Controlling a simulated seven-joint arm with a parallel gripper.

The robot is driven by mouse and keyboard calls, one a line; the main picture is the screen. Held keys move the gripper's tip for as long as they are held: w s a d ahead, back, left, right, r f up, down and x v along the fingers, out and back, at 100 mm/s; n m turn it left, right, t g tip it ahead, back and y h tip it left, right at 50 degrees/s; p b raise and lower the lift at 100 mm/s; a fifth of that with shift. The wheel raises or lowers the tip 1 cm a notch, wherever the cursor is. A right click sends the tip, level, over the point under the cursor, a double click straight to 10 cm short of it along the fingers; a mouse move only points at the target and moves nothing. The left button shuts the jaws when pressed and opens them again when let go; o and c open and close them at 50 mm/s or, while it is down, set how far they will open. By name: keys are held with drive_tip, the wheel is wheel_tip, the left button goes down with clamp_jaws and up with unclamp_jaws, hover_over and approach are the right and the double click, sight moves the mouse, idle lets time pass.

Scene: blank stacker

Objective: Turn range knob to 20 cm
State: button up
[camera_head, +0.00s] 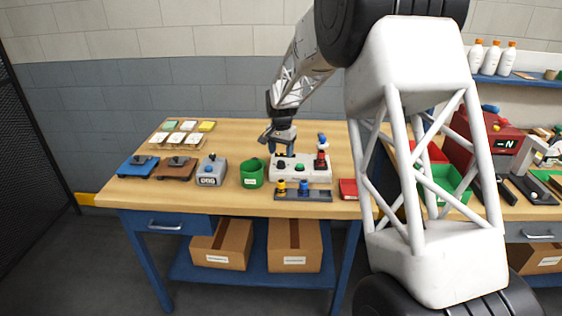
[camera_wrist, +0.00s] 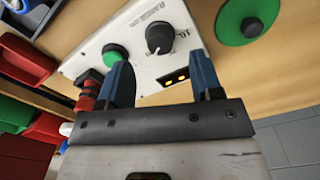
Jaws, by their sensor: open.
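The range knob (camera_wrist: 160,37) is a black round knob on the sloped white panel of a control box (camera_wrist: 135,30), under the printed word RANGE. Small numbers are printed around it, but the scale is only partly legible. A pale mark shows on the knob, and I cannot tell which number it points to. My gripper (camera_wrist: 158,60) is open, its two blue fingers on either side of the knob's near side, apparently not pressing on it. In the head view my gripper (camera_head: 282,142) hangs over the left part of the white control box (camera_head: 312,178).
A green button (camera_wrist: 115,54) sits beside the knob, with a red part (camera_wrist: 90,92) near the left finger. A dark rack (camera_head: 303,196) lies in front.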

sight(281, 162)
drive_tip(key=shift+f, duration=2.3)
drive_tip(key=c, duration=0.9)
drive_tip(key=shift+n, duration=0.4)
drive_tip(key=n, duration=1.1)
